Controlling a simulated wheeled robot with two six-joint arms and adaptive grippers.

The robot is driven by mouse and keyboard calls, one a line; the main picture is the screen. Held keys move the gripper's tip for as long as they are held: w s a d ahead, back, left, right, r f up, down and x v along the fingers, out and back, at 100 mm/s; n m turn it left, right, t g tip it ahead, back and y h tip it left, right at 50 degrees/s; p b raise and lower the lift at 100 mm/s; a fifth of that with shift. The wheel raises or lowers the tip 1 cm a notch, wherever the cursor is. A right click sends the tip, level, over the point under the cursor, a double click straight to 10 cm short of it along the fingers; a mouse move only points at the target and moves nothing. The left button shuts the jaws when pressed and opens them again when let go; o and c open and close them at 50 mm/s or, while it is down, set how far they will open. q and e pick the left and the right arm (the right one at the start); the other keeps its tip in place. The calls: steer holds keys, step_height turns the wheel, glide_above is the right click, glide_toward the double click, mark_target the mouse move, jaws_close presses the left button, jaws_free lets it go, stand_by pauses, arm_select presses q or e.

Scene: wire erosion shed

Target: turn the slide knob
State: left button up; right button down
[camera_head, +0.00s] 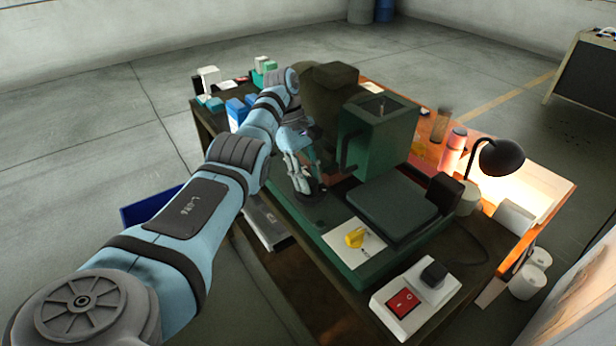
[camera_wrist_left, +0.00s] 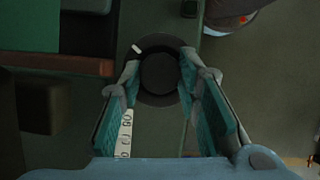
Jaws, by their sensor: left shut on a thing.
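The slide knob (camera_wrist_left: 160,74) is a round black knob on a dark flange with a short white mark at its upper left in the left wrist view. It sits on the green machine base, with a white strip of printed figures beside it. My left gripper (camera_wrist_left: 158,82) is shut on the knob, one finger on each side. In the head view the left gripper (camera_head: 302,181) points down at the machine's near left part, and the knob (camera_head: 312,195) shows partly below the fingers. My right gripper is in neither view.
A white box with a red switch (camera_head: 403,303) lies at the front. A black lamp (camera_head: 497,156) stands on the right. Small boxes (camera_head: 237,112) stand at the left back.

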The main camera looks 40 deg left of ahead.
arm_select(q)
steer(key=o, duration=1.1)
steer(key=shift+d, duration=0.1)
